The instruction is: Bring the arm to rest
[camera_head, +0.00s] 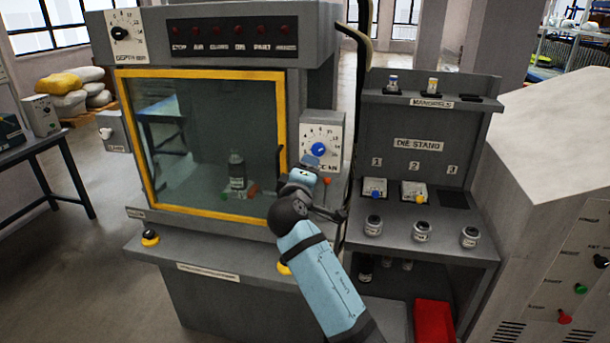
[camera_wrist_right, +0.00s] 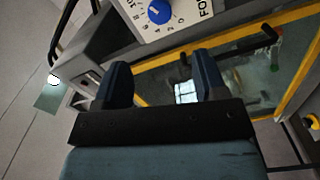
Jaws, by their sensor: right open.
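My right arm (camera_head: 318,275) reaches up from the bottom of the head view, with its wrist in front of the machine's right side. My right gripper (camera_wrist_right: 160,75) is open, and nothing shows between its fingers in the right wrist view. The blue knob (camera_wrist_right: 159,11) of the force dial lies beyond the fingertips there, apart from them. In the head view the same knob (camera_head: 319,149) sits just above the gripper. The fingertips are hard to make out in the head view. My left gripper is in neither view.
The machine's yellow-framed window (camera_head: 200,73) is close beside my right wrist. A die stand (camera_head: 412,128) with small cylinders stands to the right, above a red bin (camera_head: 433,320). A grey cabinet (camera_head: 550,190) stands further right. Open floor (camera_head: 75,250) lies at the left.

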